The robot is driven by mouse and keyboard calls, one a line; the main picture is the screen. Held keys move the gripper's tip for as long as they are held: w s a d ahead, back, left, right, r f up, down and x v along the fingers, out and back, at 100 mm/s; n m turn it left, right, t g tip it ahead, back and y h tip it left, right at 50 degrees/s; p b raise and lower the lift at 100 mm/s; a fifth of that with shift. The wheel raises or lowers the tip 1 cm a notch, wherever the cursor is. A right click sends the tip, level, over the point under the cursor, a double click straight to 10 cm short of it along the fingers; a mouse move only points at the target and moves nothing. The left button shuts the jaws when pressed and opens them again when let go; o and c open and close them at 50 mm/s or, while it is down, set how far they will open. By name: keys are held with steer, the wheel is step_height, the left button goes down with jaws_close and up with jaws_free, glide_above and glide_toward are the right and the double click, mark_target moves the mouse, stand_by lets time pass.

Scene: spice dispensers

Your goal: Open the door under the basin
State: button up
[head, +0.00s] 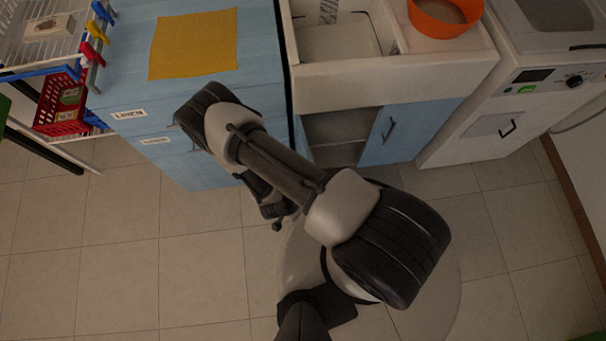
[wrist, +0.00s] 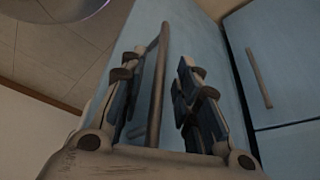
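The basin (head: 325,42) is set in a white cabinet top, with two blue doors below. The right door (head: 410,128) is shut and has a dark bar handle (head: 390,130). The left door stands open, baring a brown shelf inside (head: 337,125); in the head view my arm mostly hides this door. In the wrist view a blue door panel (wrist: 215,60) with a long bar handle (wrist: 160,75) fills the middle. My gripper (wrist: 157,85) is open, its fingers on either side of this bar with gaps visible. The gripper (head: 275,212) is low, left of the cabinet opening, in the head view.
Blue linen drawers (head: 180,150) with a yellow cloth (head: 195,43) stand left of the basin cabinet. A white appliance (head: 490,125) stands at the right. An orange bowl (head: 445,18) sits on the cabinet top. The tiled floor (head: 120,250) is clear at the left.

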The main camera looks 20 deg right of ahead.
steer(key=v, duration=1.2)
steer(key=shift+d, duration=0.1)
